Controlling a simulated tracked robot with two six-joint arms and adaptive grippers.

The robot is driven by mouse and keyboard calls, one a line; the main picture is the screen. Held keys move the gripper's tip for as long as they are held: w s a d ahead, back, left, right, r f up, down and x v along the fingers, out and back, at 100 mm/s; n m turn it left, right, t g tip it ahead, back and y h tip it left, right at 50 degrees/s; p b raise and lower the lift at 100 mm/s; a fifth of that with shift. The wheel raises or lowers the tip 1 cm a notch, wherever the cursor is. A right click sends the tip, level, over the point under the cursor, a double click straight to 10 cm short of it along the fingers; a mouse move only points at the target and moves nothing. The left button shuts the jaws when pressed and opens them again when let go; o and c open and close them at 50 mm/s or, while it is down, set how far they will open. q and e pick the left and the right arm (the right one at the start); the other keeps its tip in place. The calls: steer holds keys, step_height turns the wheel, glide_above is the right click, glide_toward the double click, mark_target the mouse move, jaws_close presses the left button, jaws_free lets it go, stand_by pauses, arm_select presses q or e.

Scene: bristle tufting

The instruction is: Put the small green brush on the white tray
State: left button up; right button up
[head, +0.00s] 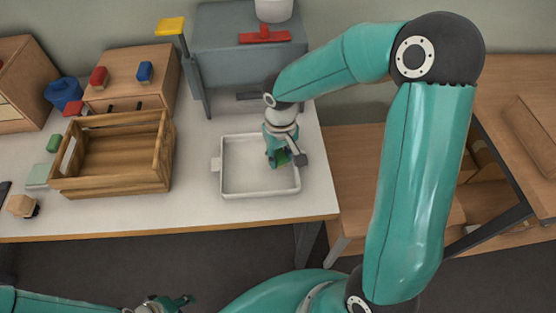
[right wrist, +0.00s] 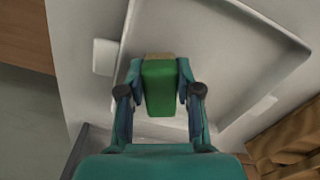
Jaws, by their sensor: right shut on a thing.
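The white tray (head: 231,193) lies on the pale table, right of the wooden crate. My right gripper (head: 278,163) is over the tray's right part in the head view. It is shut on the small green brush (head: 284,157). In the right wrist view the green brush (right wrist: 159,90), with a tan end, sits between the fingers of the right gripper (right wrist: 159,78), with the white tray (right wrist: 255,12) behind it. I cannot tell whether the brush touches the tray floor. My left gripper (head: 172,303) is low at the bottom edge of the head view; its jaw state is unclear.
A wooden crate (head: 119,185) stands left of the tray. Another green block (head: 53,143) and a pale green block (head: 38,176) lie left of the crate. A grey machine (head: 222,70) stands behind the tray. The table's front edge (head: 220,226) is close to the tray.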

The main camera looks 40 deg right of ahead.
mark_target(280, 155)
steer(key=shift+f, duration=0.9)
steer(key=shift+f, duration=0.15)
steer(key=o, duration=0.8)
steer(key=shift+r, duration=0.2)
steer(key=shift+r, duration=0.2)
step_height(280, 155, up, 12)
steer(key=shift+f, duration=0.2)
